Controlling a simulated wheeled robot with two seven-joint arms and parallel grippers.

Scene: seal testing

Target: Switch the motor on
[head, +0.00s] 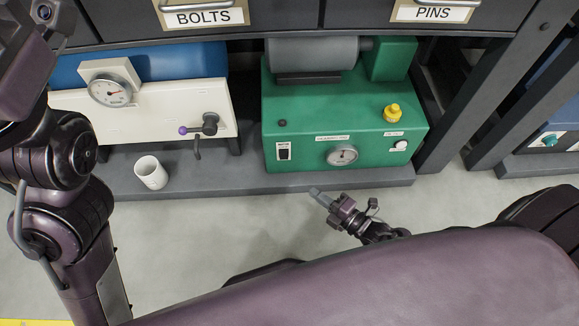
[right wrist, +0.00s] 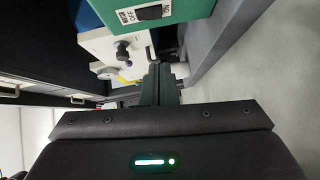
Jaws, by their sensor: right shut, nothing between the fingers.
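The green machine (head: 310,115) stands on the low grey shelf, with a grey motor-like cylinder (head: 312,52) on top. The motor switch (head: 283,151) is a black rocker on a white plate at the left of its front face. In the right wrist view the switch (right wrist: 153,11) shows near the top edge, with MOTOR, OFF and ON lettering. I cannot tell which way the rocker is set. My right gripper (head: 315,192) is shut and empty, in front of and below the switch, apart from it. Its fingers (right wrist: 158,85) show together in the wrist view. My left arm shows at left, its gripper out of sight.
The green machine also bears a gauge (head: 341,155), a yellow knob (head: 392,112) and a white knob (head: 401,144). Left of it stand a cream panel (head: 150,110) with a purple-tipped lever and a white cup (head: 151,172). Drawers overhang above. The floor in front is clear.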

